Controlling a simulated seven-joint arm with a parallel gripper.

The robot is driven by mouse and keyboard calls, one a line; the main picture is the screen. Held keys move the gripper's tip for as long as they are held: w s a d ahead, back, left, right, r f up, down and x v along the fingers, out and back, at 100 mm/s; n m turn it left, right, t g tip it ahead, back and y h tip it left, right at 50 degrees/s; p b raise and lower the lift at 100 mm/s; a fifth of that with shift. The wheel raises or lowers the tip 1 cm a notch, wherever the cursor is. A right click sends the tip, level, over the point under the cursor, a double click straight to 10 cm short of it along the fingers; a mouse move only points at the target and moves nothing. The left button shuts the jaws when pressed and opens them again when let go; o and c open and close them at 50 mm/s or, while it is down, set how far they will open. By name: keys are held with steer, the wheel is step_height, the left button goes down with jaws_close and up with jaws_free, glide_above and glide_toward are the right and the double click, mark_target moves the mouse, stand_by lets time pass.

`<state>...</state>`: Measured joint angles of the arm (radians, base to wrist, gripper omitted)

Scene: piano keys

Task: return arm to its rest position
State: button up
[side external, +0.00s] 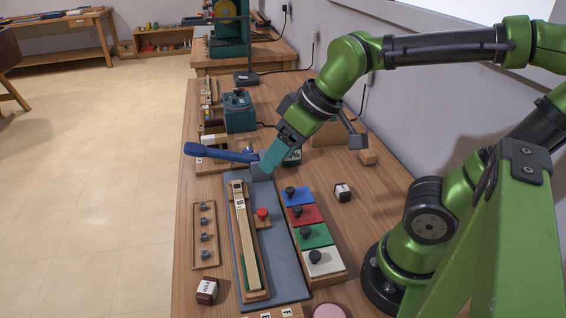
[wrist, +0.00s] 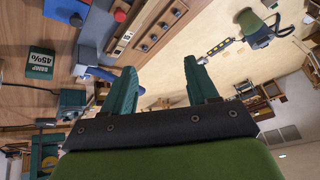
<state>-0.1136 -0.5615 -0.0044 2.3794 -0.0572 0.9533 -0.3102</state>
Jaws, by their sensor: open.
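My gripper (side external: 272,160) hangs above the far end of a grey-blue base board (side external: 280,270) on the workbench. In the wrist view its two teal fingers stand wide apart, and my gripper (wrist: 163,80) has nothing between them but floor in the background. In the side view the fingers overlap the end of a blue lever (side external: 222,154); I cannot tell whether they touch it. A long wooden bar (side external: 244,235) with a small label lies on the board. No separate piano keys can be made out with certainty.
Blue, red, green and white blocks (side external: 314,236) with dark knobs stand right of the board. A red knob (side external: 262,214) is beside the bar. A pegged wooden strip (side external: 204,235) lies left. A teal box (side external: 238,112) stands behind. Open floor (side external: 100,180) is at left.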

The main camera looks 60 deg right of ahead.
steer(key=m, duration=0.1)
steer(key=s+d+m+t, duration=0.1)
steer(key=m, duration=0.1)
steer(key=s+d+m, duration=0.1)
steer(key=m, duration=0.1)
steer(key=shift+s+d+r, duration=0.1)
steer(key=shift+s+d, duration=0.1)
steer(key=shift+d, duration=0.05)
stand_by(0.9)
